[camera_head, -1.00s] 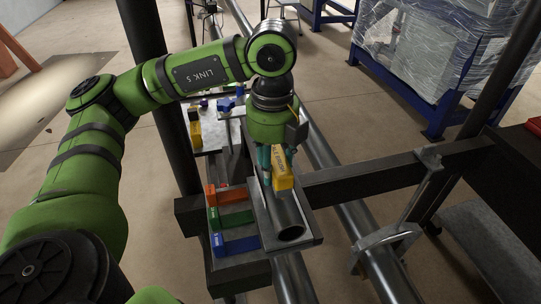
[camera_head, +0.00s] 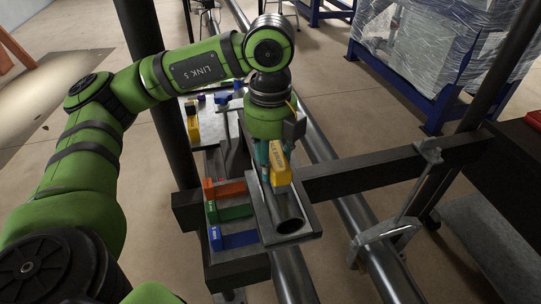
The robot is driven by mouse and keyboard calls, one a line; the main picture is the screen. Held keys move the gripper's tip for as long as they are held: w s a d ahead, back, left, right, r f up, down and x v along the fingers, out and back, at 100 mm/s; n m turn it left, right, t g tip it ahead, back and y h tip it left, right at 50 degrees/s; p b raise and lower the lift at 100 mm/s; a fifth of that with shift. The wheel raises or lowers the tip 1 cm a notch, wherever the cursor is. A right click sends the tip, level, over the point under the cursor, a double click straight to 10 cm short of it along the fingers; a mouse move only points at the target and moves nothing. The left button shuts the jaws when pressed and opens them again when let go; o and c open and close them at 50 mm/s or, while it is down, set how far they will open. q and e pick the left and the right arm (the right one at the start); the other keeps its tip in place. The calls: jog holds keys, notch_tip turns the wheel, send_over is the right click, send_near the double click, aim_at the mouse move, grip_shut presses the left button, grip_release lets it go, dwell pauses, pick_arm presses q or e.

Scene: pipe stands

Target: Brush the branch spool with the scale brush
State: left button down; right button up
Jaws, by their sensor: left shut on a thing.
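The branch spool (camera_head: 289,220) is a short grey metal pipe lying in a grey tray, its open end facing me. My left gripper (camera_head: 275,165) points down over the spool and is shut on a yellow brush (camera_head: 280,168), which I take to be the scale brush. The brush is at the spool's upper side; its lower end is hidden, so I cannot tell whether it touches. My right gripper is out of view.
Red (camera_head: 225,189), green (camera_head: 229,212) and blue (camera_head: 233,239) blocks lie left of the spool's tray. Another yellow-and-black tool (camera_head: 193,125) stands farther back. A dark crossbeam (camera_head: 365,172) and a clamp (camera_head: 386,236) are at the right. Long pipes run past the tray.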

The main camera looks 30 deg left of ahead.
pick_arm(q)
jog(key=shift+f, duration=0.2)
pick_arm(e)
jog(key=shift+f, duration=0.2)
pick_arm(q)
jog(key=shift+r, duration=0.1)
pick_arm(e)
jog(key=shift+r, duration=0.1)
